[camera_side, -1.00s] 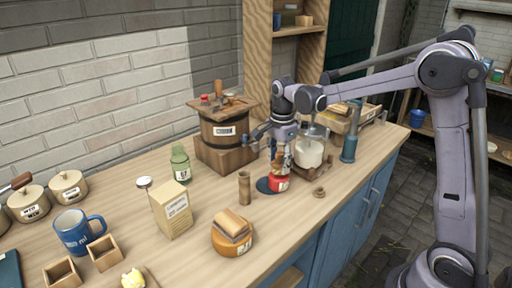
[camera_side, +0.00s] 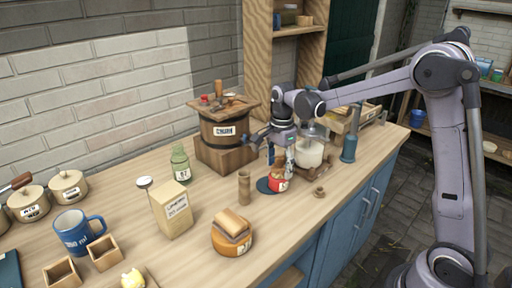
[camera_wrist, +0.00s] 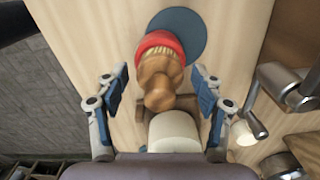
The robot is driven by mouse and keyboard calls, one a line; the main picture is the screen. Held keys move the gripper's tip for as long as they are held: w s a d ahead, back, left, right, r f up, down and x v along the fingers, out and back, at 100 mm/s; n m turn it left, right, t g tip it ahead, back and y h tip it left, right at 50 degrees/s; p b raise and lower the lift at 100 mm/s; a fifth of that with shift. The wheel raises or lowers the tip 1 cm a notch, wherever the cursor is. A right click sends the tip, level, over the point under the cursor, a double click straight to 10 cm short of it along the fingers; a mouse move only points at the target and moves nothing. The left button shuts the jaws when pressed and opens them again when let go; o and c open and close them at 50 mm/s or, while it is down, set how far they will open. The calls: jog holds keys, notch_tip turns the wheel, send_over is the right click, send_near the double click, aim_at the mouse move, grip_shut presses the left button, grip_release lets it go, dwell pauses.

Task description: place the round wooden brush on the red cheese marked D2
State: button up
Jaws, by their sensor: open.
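The round wooden brush (camera_wrist: 160,76) has a knobbed handle and pale bristles. In the wrist view it rests on the red cheese (camera_wrist: 160,41), bristles against the cheese, handle toward my wrist. The red cheese also shows in the side view (camera_side: 278,184), with a white label too small to read; the brush there is partly hidden by my fingers. My gripper (camera_wrist: 159,77) is open, one finger on each side of the brush, with gaps between. In the side view my gripper (camera_side: 280,157) is just above the cheese.
The cheese sits on a dark blue round mat (camera_side: 263,185). A wooden churn (camera_side: 224,135) is behind left.

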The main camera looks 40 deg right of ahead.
aim_at(280, 157)
notch_tip(280, 157, up, 12)
jog(key=shift+f, duration=0.1)
jog(key=shift+s+a+r+n, duration=0.2)
jog(key=shift+s+r+n, duration=0.1)
jog(key=s+a+f+n+t, duration=0.3)
jog(key=s+n, duration=0.5)
jog(key=n, duration=0.1)
jog(key=s+a+f+n+t, duration=0.3)
jog(key=s+a+n+t, duration=0.1)
jog(key=s+n, duration=0.4)
jog(key=shift+s+a+f+n, duration=0.15)
jog(key=shift+s+a+n, duration=0.15)
jog(key=shift+n, duration=0.8)
